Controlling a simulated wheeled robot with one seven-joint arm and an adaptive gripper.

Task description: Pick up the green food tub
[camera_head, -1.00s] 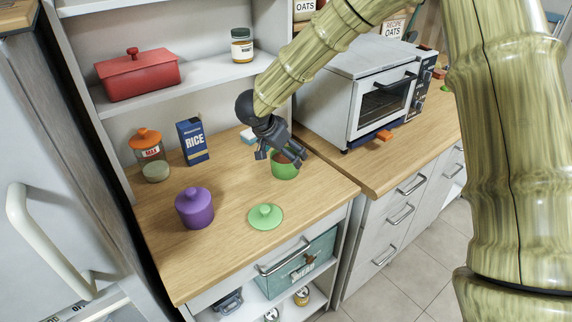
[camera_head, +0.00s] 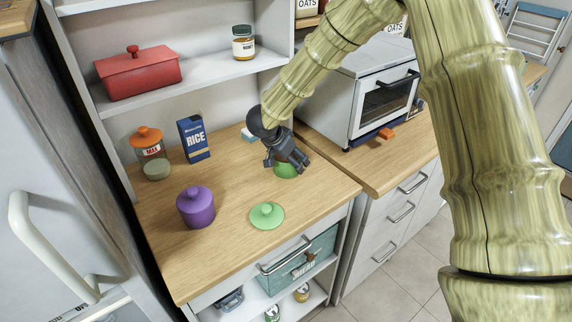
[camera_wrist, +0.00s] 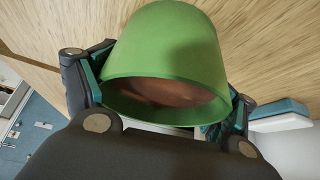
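The green food tub (camera_head: 287,172) stands on the wooden counter, mostly hidden by my gripper (camera_head: 287,163) in the head view. In the wrist view the tub (camera_wrist: 165,45) fills the middle, its open rim toward the camera and brownish contents inside. My gripper's fingers (camera_wrist: 163,98) lie on either side of the tub, spread about as wide as it. They look open, very close to its wall; I cannot tell whether they touch. A round green lid with a knob (camera_head: 267,215) lies apart on the counter in front of the tub.
A purple lidded pot (camera_head: 195,208) stands to the left. A rice box (camera_head: 194,139) and an orange-lidded jar (camera_head: 150,150) stand farther back. A toaster oven (camera_head: 377,100) is to the right. A shelf (camera_head: 190,80) with a red box (camera_head: 138,74) is above the counter.

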